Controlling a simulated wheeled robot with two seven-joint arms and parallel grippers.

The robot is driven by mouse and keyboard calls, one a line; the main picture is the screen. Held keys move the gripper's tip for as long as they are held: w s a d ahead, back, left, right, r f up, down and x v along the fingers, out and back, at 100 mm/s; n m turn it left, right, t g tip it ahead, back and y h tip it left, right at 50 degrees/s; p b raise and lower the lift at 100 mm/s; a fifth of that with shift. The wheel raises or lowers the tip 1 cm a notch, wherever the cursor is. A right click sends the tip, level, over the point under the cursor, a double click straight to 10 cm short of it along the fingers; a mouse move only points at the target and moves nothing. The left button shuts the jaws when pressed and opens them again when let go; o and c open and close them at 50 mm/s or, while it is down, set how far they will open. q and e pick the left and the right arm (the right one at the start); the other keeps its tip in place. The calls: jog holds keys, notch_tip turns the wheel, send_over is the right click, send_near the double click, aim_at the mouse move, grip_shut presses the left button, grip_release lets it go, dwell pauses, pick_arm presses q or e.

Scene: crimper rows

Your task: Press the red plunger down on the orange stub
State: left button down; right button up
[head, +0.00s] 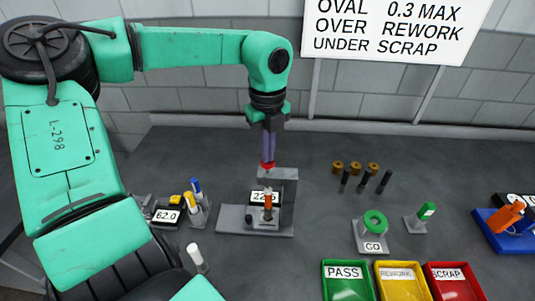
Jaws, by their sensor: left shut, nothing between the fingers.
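The red plunger (267,165) is small and sits at the top of the grey press fixture (282,174), in the middle of the table. My left gripper (268,157) points straight down with its fingers together, its tips right at the plunger's top. I cannot tell whether they touch it. The orange stub (268,201) stands upright low on the fixture, below the plunger, in front of a white number display (259,197). Part of the display's number is hidden. My right gripper is not in view.
Left of the fixture are a 62.0 display (168,216), blue and yellow markers and a white cylinder (195,254). Right are brass rings, dark pins, a green ring (375,221) on a stand, PASS (346,291), REWORK and SCRAP trays, and a blue tray (497,233).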

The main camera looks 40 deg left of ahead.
pick_arm(q)
jog(key=shift+f+b, duration=0.4)
jog(key=shift+f, duration=0.1)
notch_tip(320, 180, up, 9)
jog(key=p, duration=0.5)
jog(key=shift+p, duration=0.3)
dwell(0.4)
